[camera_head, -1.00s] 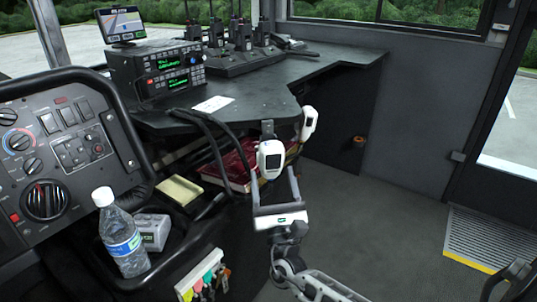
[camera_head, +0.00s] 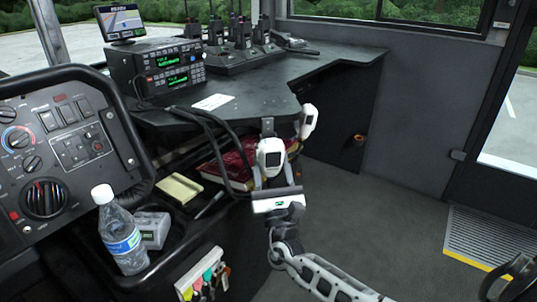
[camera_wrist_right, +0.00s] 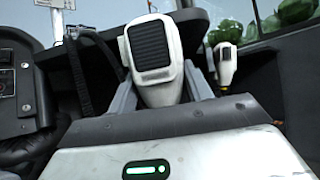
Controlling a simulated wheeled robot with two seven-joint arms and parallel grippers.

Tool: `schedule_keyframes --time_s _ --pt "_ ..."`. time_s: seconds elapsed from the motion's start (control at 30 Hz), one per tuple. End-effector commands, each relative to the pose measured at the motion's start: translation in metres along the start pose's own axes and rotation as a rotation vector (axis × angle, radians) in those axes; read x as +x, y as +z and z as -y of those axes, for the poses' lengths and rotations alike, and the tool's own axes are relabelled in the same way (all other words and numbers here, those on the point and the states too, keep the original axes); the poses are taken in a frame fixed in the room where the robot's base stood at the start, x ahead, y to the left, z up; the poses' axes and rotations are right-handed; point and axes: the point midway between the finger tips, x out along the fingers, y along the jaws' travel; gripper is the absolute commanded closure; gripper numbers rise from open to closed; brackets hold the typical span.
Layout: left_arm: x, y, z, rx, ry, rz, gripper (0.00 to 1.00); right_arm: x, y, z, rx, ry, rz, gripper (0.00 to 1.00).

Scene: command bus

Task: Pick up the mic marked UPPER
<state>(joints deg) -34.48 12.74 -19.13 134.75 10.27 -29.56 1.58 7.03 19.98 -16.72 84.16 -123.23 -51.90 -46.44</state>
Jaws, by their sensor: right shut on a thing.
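Two white hand mics with dark faces hang at the counter's front corner. The nearer mic (camera_head: 270,153) hangs just under the counter edge, and the farther mic (camera_head: 309,121) is to its right and behind. I cannot read a mark on either. My right gripper (camera_head: 272,178) is shut on the lower part of the nearer mic from below. The right wrist view shows that mic (camera_wrist_right: 152,48) upright between the two grey fingers, and the farther mic (camera_wrist_right: 226,64) apart, to the right. My left gripper is not in view.
The dark counter (camera_head: 270,90) holds a radio unit (camera_head: 165,68), a small screen (camera_head: 120,22) and several handheld radios in a charger (camera_head: 240,58). Red books (camera_head: 232,162) lie behind. A bottle (camera_head: 120,235) stands lower left. The right floor is clear.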

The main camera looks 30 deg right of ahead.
Motion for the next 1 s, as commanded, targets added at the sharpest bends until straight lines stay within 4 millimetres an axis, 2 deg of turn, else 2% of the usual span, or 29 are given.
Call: schedule_keyframes --time_s 1.0 --pt "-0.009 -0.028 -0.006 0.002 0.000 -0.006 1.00 0.026 0.034 0.001 0.000 -0.002 0.005 0.69"
